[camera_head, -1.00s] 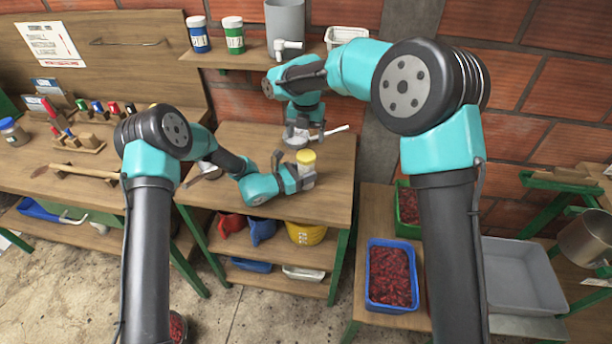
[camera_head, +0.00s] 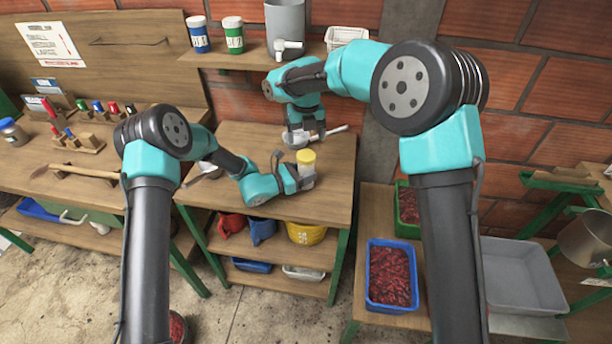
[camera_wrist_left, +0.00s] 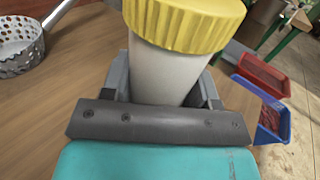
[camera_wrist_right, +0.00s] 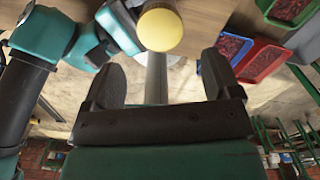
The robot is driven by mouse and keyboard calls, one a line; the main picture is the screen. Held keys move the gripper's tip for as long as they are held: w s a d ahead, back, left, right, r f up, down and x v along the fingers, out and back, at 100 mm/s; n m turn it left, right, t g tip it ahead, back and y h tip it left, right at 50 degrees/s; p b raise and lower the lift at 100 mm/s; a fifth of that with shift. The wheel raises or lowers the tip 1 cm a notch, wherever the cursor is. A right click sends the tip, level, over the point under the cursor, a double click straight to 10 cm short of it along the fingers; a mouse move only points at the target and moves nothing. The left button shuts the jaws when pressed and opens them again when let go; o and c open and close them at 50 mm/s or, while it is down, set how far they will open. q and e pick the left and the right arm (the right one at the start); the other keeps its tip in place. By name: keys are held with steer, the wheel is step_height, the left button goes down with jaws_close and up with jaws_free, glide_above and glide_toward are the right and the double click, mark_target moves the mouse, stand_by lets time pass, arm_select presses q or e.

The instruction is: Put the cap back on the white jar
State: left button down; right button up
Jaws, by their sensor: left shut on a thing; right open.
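The white jar (camera_head: 308,173) stands upright on the middle wooden table, with its yellow ribbed cap (camera_head: 306,156) on top. In the left wrist view the jar body (camera_wrist_left: 165,72) is between my left fingers and the cap (camera_wrist_left: 185,22) covers its mouth; I cannot tell if it is fully tightened. My left gripper (camera_head: 304,178) is shut on the jar from the side. My right gripper (camera_head: 305,137) is open and empty, behind the jar and apart from the cap. The cap also shows in the right wrist view (camera_wrist_right: 160,29), beyond the right fingertips.
A perforated metal strainer (camera_wrist_left: 25,48) with a handle lies on the table behind the jar, close to my right gripper. A shelf (camera_head: 232,57) with jars and a grey container (camera_head: 285,22) is above. A blue crate of red fruit (camera_head: 392,278) stands at the right.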

mark_target(306, 155)
steer(key=shift+f, duration=3.8)
steer(key=shift+c, duration=0.4)
